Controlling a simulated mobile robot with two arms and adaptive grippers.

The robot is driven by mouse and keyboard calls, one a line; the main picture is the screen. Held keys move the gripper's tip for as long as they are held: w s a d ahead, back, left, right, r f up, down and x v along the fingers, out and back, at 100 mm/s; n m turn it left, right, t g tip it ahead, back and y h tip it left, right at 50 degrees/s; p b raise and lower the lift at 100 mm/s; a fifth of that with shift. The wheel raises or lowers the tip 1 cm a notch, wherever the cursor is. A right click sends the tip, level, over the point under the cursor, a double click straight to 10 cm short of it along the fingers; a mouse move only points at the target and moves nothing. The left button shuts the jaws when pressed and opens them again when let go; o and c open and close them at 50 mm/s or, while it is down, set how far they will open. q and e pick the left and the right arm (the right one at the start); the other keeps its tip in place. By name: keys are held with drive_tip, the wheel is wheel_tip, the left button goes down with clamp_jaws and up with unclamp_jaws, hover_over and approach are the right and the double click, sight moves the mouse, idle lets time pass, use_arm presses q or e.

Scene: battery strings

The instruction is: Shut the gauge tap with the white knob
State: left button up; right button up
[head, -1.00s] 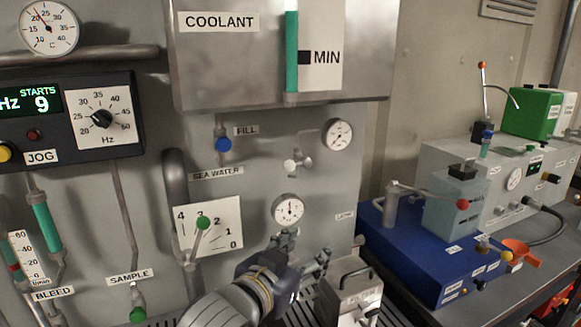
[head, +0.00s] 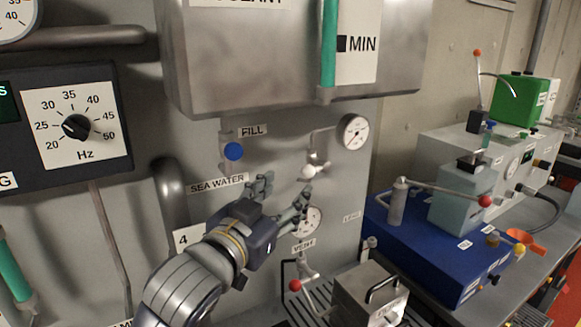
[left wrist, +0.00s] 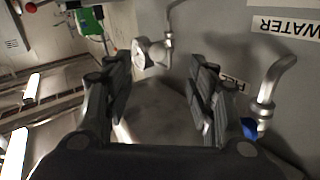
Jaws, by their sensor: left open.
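The gauge tap with the white knob (head: 309,171) is on the grey panel, below and left of a round gauge (head: 352,131) on a thin pipe. My left gripper (head: 286,190) is open and empty, a little below and left of the knob and apart from it in the picture. My right gripper is not in view.
A blue fill knob (head: 233,151) is left of the tap. A lower gauge (head: 309,220) is partly hidden by my gripper. A red-balled lever (head: 295,286) is below. The coolant tank (head: 250,60) juts out above. A blue unit (head: 425,245) stands at right.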

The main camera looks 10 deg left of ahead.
sight(306, 174)
use_arm(q)
drive_tip(key=w+d, duration=0.1)
drive_tip(key=w+d+p, duration=0.1)
drive_tip(key=w, duration=0.1)
drive_tip(key=w+d, duration=0.1)
drive_tip(key=w, duration=0.1)
drive_tip(key=shift+d+r+p, duration=0.15)
drive_tip(key=shift+r+p, duration=0.1)
drive_tip(key=shift+p, duration=0.1)
drive_tip(key=w, duration=0.1)
drive_tip(key=w+p, duration=0.1)
drive_tip(key=w, duration=0.1)
drive_tip(key=shift+w+d+f, duration=0.15)
drive_tip(key=shift+w+d, duration=0.4)
drive_tip(key=shift+w, duration=0.2)
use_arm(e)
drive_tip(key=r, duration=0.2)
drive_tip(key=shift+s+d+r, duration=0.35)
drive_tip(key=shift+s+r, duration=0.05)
